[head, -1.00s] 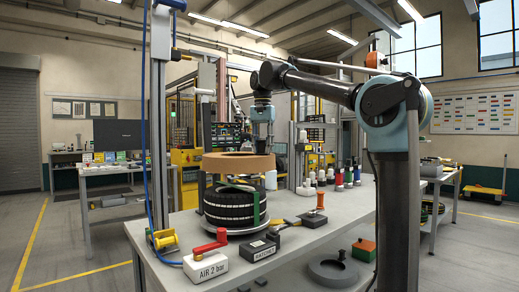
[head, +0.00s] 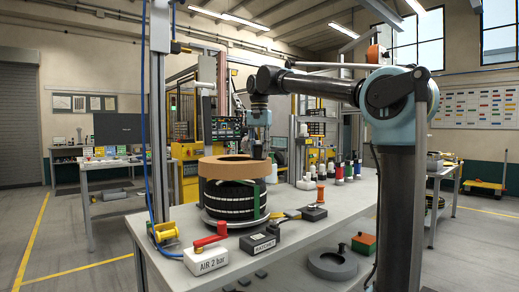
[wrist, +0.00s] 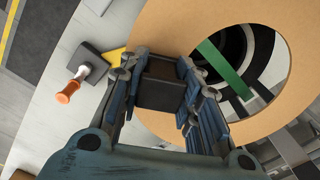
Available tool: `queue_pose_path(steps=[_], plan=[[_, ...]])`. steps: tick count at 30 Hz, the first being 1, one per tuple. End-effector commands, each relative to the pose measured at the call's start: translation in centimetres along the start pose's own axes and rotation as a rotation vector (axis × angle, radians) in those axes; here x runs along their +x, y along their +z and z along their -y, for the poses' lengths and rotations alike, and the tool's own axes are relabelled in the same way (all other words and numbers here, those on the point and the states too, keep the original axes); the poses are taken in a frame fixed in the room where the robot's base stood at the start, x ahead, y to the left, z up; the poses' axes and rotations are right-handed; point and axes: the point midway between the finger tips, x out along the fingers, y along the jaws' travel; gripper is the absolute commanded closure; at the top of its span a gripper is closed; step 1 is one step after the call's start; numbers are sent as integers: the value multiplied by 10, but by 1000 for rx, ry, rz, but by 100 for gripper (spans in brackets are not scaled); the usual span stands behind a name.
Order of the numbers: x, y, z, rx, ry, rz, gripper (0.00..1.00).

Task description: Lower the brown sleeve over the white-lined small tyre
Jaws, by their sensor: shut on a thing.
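The brown sleeve (head: 234,168), a wide ring, is level just above the white-lined small tyre (head: 231,199) in the head view. Little or no gap shows between them; I cannot tell if they touch. The tyre is black with white marks around its tread and a green strap (head: 257,201). In the wrist view the sleeve (wrist: 280,20) fills the right, and the tyre (wrist: 232,42) and strap (wrist: 222,68) show through its hole. My gripper (wrist: 158,72) is shut at the sleeve's rim, with a dark block between its fingers. It also shows in the head view (head: 258,148).
The tyre stands on a round plate on the grey bench. In front are a red-handled air valve box (head: 207,258) and a dark labelled box (head: 259,243). An orange-knobbed device (head: 315,208) is to the right. A post (head: 160,120) rises at left.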

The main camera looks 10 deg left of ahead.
Motion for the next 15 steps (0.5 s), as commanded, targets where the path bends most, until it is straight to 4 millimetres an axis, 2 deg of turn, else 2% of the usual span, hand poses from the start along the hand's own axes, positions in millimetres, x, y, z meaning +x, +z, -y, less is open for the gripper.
queue_pose_path(steps=[15], plan=[[34,0,0,0,0,0,98]])
